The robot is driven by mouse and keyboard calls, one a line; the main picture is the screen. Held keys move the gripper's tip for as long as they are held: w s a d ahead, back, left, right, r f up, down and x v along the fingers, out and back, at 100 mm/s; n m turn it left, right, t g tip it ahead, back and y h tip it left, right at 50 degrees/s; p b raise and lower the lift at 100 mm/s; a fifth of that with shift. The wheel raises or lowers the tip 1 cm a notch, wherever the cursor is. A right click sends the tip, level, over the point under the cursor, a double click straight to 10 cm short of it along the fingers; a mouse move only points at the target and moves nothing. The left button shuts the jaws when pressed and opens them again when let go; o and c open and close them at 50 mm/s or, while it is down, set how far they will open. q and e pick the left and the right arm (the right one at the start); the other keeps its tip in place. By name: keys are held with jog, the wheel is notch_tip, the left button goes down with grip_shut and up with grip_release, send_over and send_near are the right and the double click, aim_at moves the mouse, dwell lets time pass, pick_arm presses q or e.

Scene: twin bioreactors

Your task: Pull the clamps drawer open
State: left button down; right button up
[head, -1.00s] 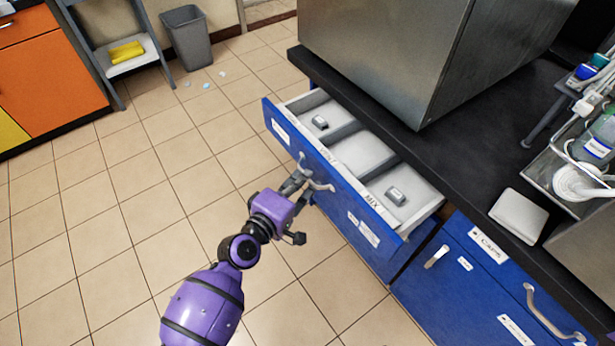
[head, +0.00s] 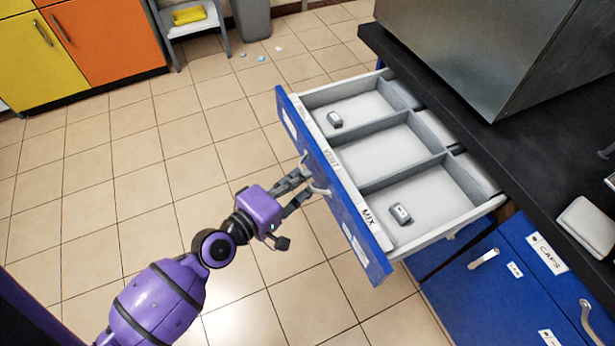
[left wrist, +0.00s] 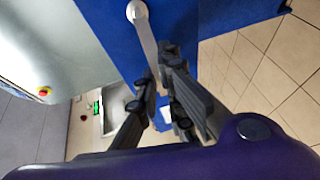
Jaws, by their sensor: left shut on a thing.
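The blue-fronted drawer (head: 340,185) stands well out from under the dark counter in the head view. Its white inside has three compartments. One small grey clamp (head: 334,119) lies in the far compartment and another (head: 400,213) in the near one; the middle one looks empty. My left gripper (head: 306,188) is shut on the pale drawer handle (head: 318,190) at the front. In the left wrist view the handle (left wrist: 146,40) runs down between my left gripper's fingers (left wrist: 160,85). My right gripper is not in view.
A large steel box (head: 470,50) stands on the dark counter (head: 560,150). A closed blue cabinet marked CAPS (head: 500,280) is at the lower right. Tiled floor (head: 100,190) lies open in front. A grey bin (head: 252,18) and a stool (head: 190,30) are at the back.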

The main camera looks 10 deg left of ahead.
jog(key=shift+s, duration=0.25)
pick_arm(q)
jog(key=c, duration=1.9)
grip_release()
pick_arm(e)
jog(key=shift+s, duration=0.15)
pick_arm(q)
jog(key=v, duration=1.2)
jog(key=shift+r, duration=0.1)
